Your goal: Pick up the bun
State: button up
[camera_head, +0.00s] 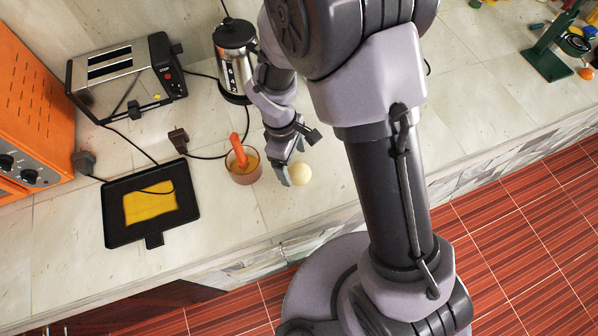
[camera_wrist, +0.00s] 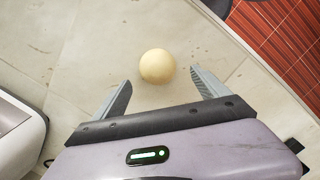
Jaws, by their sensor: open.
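The bun (camera_head: 300,174) is a small round pale-yellow ball on the stone counter, close to its front edge. In the wrist view the bun (camera_wrist: 157,66) lies just beyond the fingertips and roughly between their lines. My gripper (camera_wrist: 157,83) is open and empty, with one finger on each side. In the head view my gripper (camera_head: 297,158) is low over the counter, right by the bun. I cannot tell whether a finger touches it there.
A cup (camera_head: 243,164) with an orange-handled tool stands left of my gripper. A black tray (camera_head: 117,208) with a yellow sheet lies further left. A kettle (camera_head: 234,62), a toaster (camera_head: 112,75) and cables are behind. The counter's front edge is close to the bun.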

aim_at(298, 169)
jog(key=f+b, duration=0.1)
jog(key=f, duration=0.1)
jog(key=d+f+b, duration=0.1)
jog(key=f, duration=0.2)
jog(key=shift+s+d+f, duration=0.1)
jog(key=shift+d, duration=0.1)
jog(key=shift+c, duration=0.3)
jog(key=c, duration=1.4)
jog(key=shift+r, duration=0.25)
